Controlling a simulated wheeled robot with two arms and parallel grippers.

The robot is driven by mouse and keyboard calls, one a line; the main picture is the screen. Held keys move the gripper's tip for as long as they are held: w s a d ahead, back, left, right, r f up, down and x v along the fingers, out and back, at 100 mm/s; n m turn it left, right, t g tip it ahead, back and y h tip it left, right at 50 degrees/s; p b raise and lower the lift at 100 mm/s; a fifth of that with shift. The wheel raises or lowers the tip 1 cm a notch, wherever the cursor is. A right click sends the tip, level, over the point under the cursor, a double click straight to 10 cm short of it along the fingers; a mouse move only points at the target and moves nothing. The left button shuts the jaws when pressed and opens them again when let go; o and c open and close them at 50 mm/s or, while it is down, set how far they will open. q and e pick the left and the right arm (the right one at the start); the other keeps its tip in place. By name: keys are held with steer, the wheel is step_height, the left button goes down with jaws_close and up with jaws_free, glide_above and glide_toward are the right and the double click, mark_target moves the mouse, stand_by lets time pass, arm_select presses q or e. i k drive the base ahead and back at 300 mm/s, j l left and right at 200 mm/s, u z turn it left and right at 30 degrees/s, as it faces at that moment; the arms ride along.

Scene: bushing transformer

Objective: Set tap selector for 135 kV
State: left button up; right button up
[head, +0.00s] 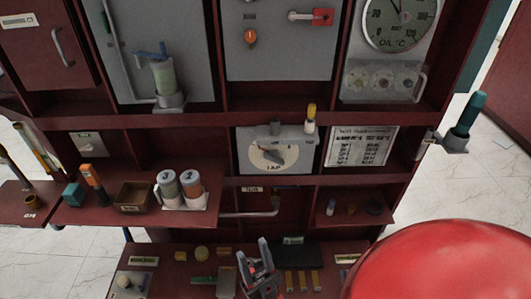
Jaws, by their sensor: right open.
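The tap selector (298,142) is a grey panel in the middle bay. It has a pale dial marked TAP with a dark pointer; the pointer's exact setting is too small to read. My left gripper is not in view.
A yellow-and-white bottle-like item (310,118) stands at the selector's upper right. A grey bar handle (250,213) juts out below. The lower shelf holds several small parts and yellow strips (302,281). Two capped jars (190,187) stand at left, and an oil gauge (400,20) is above right.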

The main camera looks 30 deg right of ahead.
mark_target(273, 155)
steer(key=z, duration=1.8)
steer(key=j, duration=0.4)
steer(key=i+j+u, duration=0.1)
steer(key=j, duration=0.35)
steer(key=i+j, duration=0.1)
steer(key=j, duration=0.3)
steer(key=u, duration=0.05)
